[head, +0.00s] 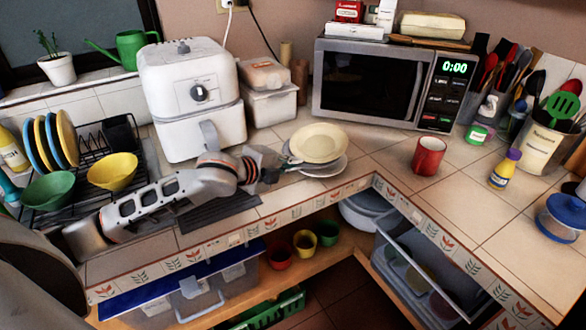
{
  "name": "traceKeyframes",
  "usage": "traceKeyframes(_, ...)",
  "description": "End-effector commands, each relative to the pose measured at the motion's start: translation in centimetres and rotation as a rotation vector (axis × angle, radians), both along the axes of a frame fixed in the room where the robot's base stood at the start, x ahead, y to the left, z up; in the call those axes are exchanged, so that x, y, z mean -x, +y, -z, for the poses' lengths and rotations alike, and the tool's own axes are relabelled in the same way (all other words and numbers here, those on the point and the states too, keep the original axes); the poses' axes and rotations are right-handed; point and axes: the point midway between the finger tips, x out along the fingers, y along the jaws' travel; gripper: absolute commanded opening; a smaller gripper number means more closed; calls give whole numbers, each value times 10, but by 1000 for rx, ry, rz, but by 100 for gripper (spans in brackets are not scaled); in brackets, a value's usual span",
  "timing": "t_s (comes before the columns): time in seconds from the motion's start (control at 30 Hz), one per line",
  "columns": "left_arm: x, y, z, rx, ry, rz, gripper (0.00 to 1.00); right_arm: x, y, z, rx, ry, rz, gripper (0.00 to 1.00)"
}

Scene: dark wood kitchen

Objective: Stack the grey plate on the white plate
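A stack of plates stands on the tiled counter in front of the microwave. A cream plate (319,142) is on top, and the rim of a pale grey-white plate (326,168) shows below it. Most of the lower plate or plates is hidden, so I cannot tell clearly which is grey and which is white. My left gripper (284,161) reaches in from the left, with its fingertips at the left edge of the stack. The fingers are small and dark here; I cannot tell whether they are open or touch a plate. My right gripper is not clearly visible.
A white air fryer (194,98) stands behind my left arm. A dish rack (87,175) with plates and bowls is at left. A red mug (428,156) stands right of the stack, below the microwave (372,82). The counter between stack and mug is clear.

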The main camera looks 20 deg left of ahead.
Motion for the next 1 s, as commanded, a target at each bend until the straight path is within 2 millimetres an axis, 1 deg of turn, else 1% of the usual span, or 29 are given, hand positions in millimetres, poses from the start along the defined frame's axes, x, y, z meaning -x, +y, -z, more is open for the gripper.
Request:
traceKeyframes(0.03, -1, 0, 6, 0, -3, -1, 0, 0, 0, 3, 0, 0, 0, 0)
traceKeyframes(0.1, -1, 1, 10, 0, -4, -1, 0, 0, 0, 3, 0, 1, 0, 0)
traceKeyframes(0.37, -1, 0, 9, 0, -6, 0, 0, 1, 0, 3, 0, 1, 0, 0)
traceKeyframes(0.67, -1, 0, 17, -1, -5, 0, 0, 2, 0, 5, 2, 7, 0, 0)
traceKeyframes(0.7, 0, 0, 19, -2, -1, 0, 10, 2, 0, 5, 2, 7, 0, 0)
traceKeyframes(0.73, 0, 0, 19, -2, -1, 0, 18, 2, 0, 5, 0, 7, 0, 0)
traceKeyframes(0.77, 0, 0, 19, -2, -1, 0, 21, 2, 0, 5, 0, 7, 0, 0)
traceKeyframes(1.0, 0, 0, 19, -1, 0, 0, 21, 2, 0, 5, 0, 7, 0, 0)
